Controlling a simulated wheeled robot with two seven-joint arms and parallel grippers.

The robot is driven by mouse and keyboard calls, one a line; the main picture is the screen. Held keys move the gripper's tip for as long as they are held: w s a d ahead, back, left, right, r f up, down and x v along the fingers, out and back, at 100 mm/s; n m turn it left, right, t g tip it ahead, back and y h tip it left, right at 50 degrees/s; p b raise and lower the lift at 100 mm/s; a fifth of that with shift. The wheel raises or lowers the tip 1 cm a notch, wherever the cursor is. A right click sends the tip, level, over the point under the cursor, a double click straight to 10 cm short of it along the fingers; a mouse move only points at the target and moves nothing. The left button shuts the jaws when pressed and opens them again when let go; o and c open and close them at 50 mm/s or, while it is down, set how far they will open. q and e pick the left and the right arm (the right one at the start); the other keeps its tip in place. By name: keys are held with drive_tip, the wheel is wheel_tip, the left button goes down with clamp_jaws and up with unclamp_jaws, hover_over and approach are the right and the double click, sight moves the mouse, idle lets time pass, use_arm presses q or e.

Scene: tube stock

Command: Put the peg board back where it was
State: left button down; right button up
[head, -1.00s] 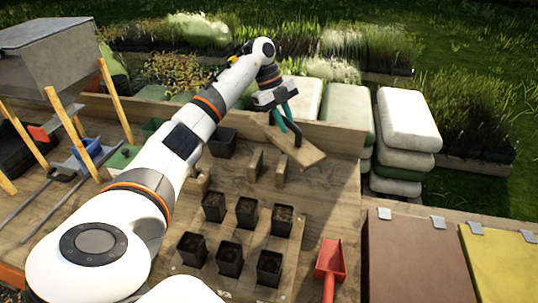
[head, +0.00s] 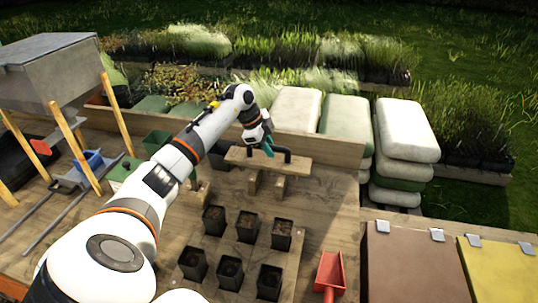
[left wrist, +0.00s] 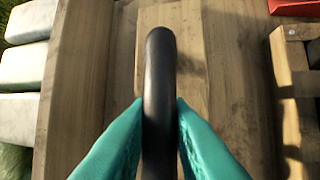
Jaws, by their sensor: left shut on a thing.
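The peg board (head: 240,158), taken to be the light wooden plank with a black handle (head: 286,152), is in the head view above the back of the bench. My left gripper (head: 267,149) is shut on the black handle. In the left wrist view the teal fingers (left wrist: 160,115) close on both sides of the handle (left wrist: 160,60). The plank looks about level, over or just behind two upright wooden blocks (head: 253,184) (head: 279,187). I cannot tell whether it touches them. My right gripper is not in view.
Several black soil-filled pots (head: 247,226) stand in front of the blocks. A red scoop (head: 330,272) lies at front right. A dark empty pot (head: 219,156) stands left of the plank. Stacked sacks (head: 405,130) are beyond the bench. Bare bench top (head: 335,205) shows at right.

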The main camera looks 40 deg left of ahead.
sight(270, 159)
use_arm(q)
wheel_tip(270, 159, down, 3)
drive_tip(key=shift+d+f+p, duration=0.1)
drive_tip(key=shift+p, duration=0.35)
drive_tip(key=shift+f, duration=0.1)
drive_tip(key=shift+f, duration=0.2)
drive_tip(key=shift+f, duration=0.25)
drive_tip(key=c, duration=1.3)
unclamp_jaws()
drive_tip(key=shift+r, duration=0.3)
drive_tip(key=b+v, duration=0.2)
drive_tip(key=v, duration=1)
drive_tip(key=shift+r+b, duration=0.2)
drive_tip(key=shift+b, duration=0.15)
